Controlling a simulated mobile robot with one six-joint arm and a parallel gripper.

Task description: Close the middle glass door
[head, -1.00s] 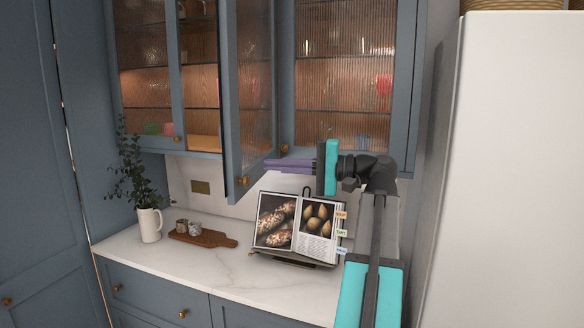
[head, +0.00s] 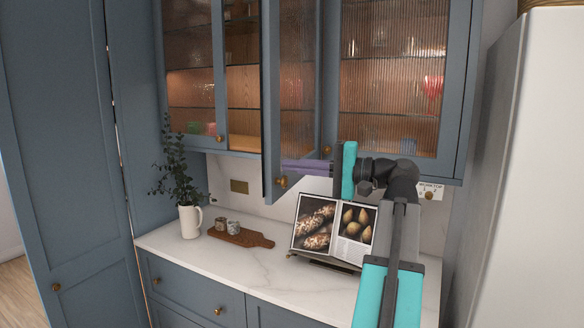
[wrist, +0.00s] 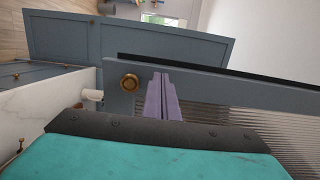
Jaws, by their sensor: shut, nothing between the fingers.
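The middle glass door (head: 296,80) stands ajar, swung out from the cabinet, with a blue frame and ribbed glass. Its brass knob (head: 281,181) is at the lower free corner; the knob also shows in the wrist view (wrist: 129,82). My gripper (head: 285,166) is shut and empty, its purple fingers level with the door's lower part, just above the knob in the head view. In the wrist view the fingers (wrist: 160,76) lie right of the knob, over the door frame (wrist: 220,92). I cannot tell whether they touch it.
The left glass door (head: 190,75) and right glass door (head: 390,80) look closed. Below, the counter (head: 270,275) holds a plant in a white jug (head: 190,221), a board with small jars (head: 250,239) and a cookbook (head: 335,230). A white fridge (head: 530,180) stands at right.

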